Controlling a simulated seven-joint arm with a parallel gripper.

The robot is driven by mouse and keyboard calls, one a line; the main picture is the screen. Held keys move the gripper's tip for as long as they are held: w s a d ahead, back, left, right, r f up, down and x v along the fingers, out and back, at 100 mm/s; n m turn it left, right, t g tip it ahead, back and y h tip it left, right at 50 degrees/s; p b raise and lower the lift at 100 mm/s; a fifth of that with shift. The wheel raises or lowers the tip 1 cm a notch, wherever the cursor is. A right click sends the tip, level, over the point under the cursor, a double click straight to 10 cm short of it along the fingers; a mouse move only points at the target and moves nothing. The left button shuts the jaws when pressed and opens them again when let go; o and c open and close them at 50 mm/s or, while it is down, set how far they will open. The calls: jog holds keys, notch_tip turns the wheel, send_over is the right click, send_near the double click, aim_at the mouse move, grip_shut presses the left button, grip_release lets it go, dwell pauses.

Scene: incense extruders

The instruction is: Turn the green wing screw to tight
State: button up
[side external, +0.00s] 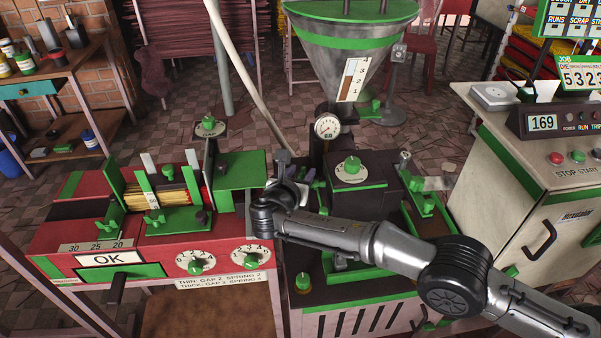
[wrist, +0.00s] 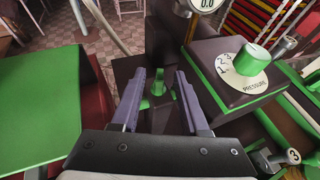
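A small green wing screw (wrist: 157,84) stands on a dark block in the wrist view, between and just beyond my fingers. My gripper (wrist: 169,80) is open, with its two purple-grey fingers on either side of the line to the screw. The screw appears nearer the left fingertip; I cannot tell whether they touch. In the side external view my gripper (side external: 311,176) is beside the dark machine block under the gauge, and I cannot make out the wing screw there.
A pressure dial (wrist: 244,64) with a green knob sits right of my fingers. A green plate (wrist: 40,105) lies to the left. The round gauge (side external: 327,126) and steel hopper (side external: 335,65) rise behind. The red machine (side external: 70,232) stands left, and a control cabinet (side external: 535,190) right.

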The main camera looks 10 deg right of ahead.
jog(key=v, duration=1.3)
jog(key=shift+s+a+r, duration=0.15)
jog(key=shift+s+r, duration=0.1)
jog(key=shift+s, duration=0.05)
jog(key=shift+o, duration=0.2)
